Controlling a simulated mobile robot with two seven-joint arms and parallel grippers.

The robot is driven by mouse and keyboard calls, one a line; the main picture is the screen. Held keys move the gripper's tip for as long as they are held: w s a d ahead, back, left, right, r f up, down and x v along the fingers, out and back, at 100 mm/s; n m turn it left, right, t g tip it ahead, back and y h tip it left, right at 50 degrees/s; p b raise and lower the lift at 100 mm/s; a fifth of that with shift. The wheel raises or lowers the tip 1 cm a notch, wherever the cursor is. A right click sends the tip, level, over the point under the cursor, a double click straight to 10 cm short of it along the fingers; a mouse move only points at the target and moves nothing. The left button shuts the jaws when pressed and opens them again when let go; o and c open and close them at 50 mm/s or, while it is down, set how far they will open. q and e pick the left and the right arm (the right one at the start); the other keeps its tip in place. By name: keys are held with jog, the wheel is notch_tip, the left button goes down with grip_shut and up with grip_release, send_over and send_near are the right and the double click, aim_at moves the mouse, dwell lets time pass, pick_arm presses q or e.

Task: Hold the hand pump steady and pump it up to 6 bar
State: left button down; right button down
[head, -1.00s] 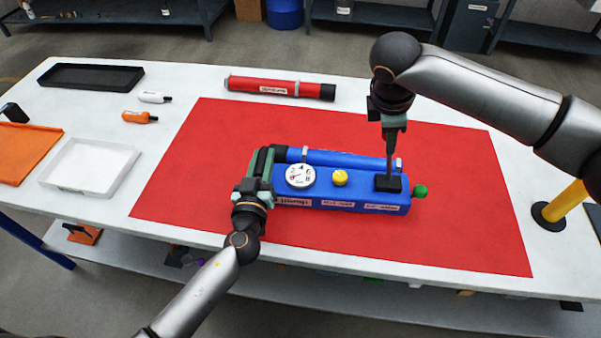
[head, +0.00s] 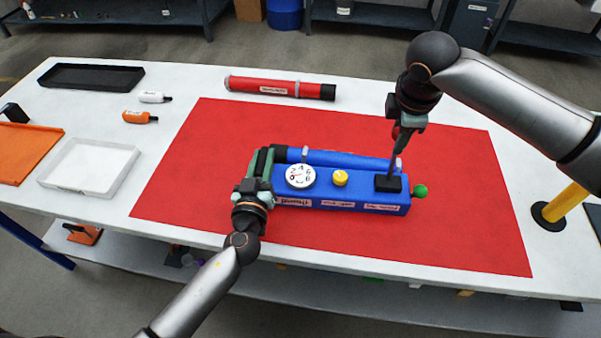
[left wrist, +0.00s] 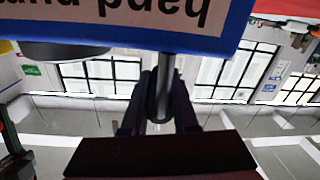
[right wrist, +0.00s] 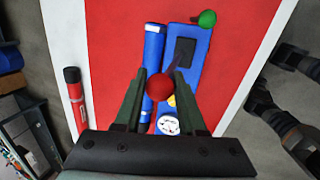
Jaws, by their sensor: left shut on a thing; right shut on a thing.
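The hand pump (head: 340,202) is a long blue block lying on the red mat, with a round white gauge (head: 300,176), a yellow knob (head: 340,178) and a green knob (head: 420,191) at its right end. A thin lever (head: 397,160) rises from a black base on the pump and leans right. My right gripper (head: 402,126) is shut on the lever's red ball (right wrist: 158,88). My left gripper (head: 260,180) is at the pump's left end, shut on a grey bar (left wrist: 163,85) of the pump. The gauge needle is too small to read exactly.
The red mat (head: 230,130) is clear around the pump. A red tube (head: 270,87) lies behind it. A yellow post (head: 562,204) stands at the right.

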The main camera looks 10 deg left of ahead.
jog(key=shift+s+d+f, duration=0.1)
jog(key=shift+f, duration=0.25)
jog(key=shift+d+y, duration=0.7)
jog(key=shift+d, duration=0.3)
